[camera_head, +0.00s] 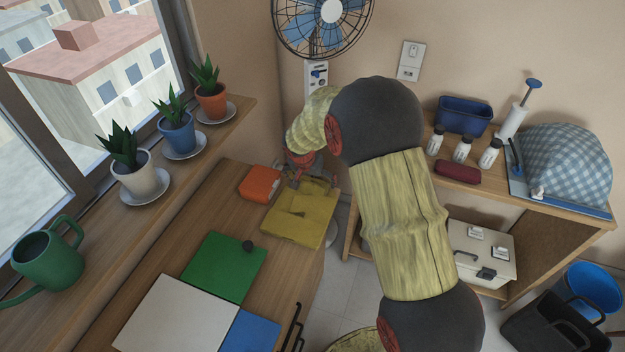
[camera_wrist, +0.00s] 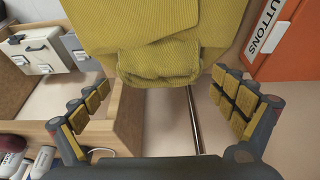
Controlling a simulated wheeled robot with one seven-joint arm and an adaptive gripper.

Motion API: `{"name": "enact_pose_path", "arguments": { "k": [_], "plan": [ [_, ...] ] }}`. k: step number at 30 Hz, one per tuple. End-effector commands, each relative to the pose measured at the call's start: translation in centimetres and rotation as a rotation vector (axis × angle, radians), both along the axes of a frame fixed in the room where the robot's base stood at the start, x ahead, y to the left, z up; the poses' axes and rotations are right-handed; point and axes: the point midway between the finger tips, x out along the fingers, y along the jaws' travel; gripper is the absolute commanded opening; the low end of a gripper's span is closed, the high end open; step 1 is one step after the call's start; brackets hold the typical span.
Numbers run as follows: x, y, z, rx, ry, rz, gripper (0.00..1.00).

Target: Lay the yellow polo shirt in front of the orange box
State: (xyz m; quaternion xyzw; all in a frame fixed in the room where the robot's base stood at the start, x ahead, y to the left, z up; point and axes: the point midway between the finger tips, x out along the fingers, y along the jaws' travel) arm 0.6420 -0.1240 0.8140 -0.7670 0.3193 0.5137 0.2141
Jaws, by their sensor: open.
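The yellow polo shirt (camera_head: 298,222) lies folded on the wooden counter, just right of the orange box (camera_head: 260,184). It fills the top middle of the wrist view (camera_wrist: 165,55), with a bunched, rolled part at its end by the counter edge. The orange box (camera_wrist: 292,45), labelled "BUTTONS", stands at the right of that view. My gripper (camera_head: 307,178) is at the far end of the shirt. In the wrist view my gripper (camera_wrist: 165,108) is open and empty, its fingers spread wider than the bunched part. I cannot tell whether they touch it.
A green square (camera_head: 225,265) with a dark knob, a white panel (camera_head: 180,315) and a blue one (camera_head: 250,332) lie nearer on the counter. A fan (camera_head: 322,22) stands behind. Potted plants (camera_head: 176,133) line the sill. A lower shelf unit (camera_head: 535,200) is at the right.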

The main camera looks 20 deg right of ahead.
Motion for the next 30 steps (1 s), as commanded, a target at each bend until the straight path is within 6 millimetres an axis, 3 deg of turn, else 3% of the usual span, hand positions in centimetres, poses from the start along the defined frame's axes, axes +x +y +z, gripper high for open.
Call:
{"name": "enact_pose_path", "arguments": {
  "k": [5, 15, 25, 30],
  "plan": [
    [-0.4, 0.5, 2.2, 0.000, -0.003, 0.001, 0.97],
    [-2.3, 2.4, 8.6, -0.001, -0.003, 0.001, 0.97],
    [-3.4, 3.3, 11.6, -0.001, -0.002, 0.004, 0.97],
    [-5.7, 4.0, 15.4, -0.003, -0.008, 0.064, 0.97]
  ]
}}
